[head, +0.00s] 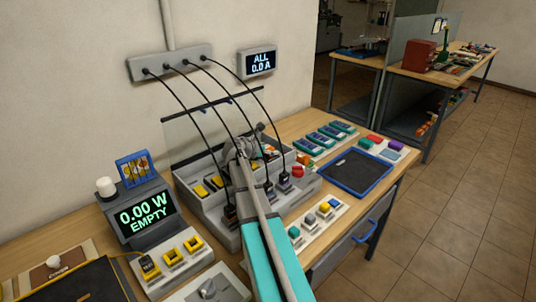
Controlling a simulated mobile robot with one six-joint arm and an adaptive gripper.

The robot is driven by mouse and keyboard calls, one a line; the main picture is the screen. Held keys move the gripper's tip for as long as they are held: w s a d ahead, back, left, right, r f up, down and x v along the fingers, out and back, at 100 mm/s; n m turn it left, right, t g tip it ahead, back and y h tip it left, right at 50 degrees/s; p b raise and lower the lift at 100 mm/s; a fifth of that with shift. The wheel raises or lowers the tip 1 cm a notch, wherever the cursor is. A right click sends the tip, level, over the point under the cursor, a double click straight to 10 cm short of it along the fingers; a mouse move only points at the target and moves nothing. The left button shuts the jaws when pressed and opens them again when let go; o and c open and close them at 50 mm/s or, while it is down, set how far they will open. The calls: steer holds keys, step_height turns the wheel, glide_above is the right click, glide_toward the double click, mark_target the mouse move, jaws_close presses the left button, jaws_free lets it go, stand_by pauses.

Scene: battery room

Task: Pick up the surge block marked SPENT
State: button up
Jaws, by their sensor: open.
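No SPENT marking is readable in the head view, so I cannot tell which piece is the surge block. Small coloured blocks (375,138) lie at the back right of the bench, in teal, red and purple. Several teal and dark modules (331,134) sit in a row left of them. My gripper (262,146) is at the end of my arm, above the stepped grey rack (300,188) in the middle of the bench. It is open; its fingers are small and partly hidden by my arm. I see nothing held in it.
Black cables run from a grey wall box (170,62) down to the rack. A blue-rimmed tray (325,177) lies to the right. A meter (146,212) reading "0.00 W EMPTY" stands left, and a wall display (258,62) reads "ALL 0.0 A". Open floor lies right.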

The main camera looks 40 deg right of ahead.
stand_by(0.3)
steer(key=c, duration=1.2)
steer(key=shift+r, duration=0.1)
step_height(320, 180, up, 2)
steer(key=p, duration=0.2)
steer(key=shift+r+p, duration=0.25)
steer(key=shift+p, duration=0.15)
steer(key=shift+s+a+r+p, duration=1.35)
steer(key=shift+s+r+p, duration=0.35)
steer(key=shift+s, duration=0.25)
steer(key=shift+s+a+r+p, duration=1.3)
steer(key=shift+s+r+p, duration=0.45)
steer(key=shift+s, duration=0.15)
steer(key=shift+s+a+r+p, duration=1.35)
steer(key=shift+s+r+p, duration=0.35)
steer(key=shift+s, duration=0.25)
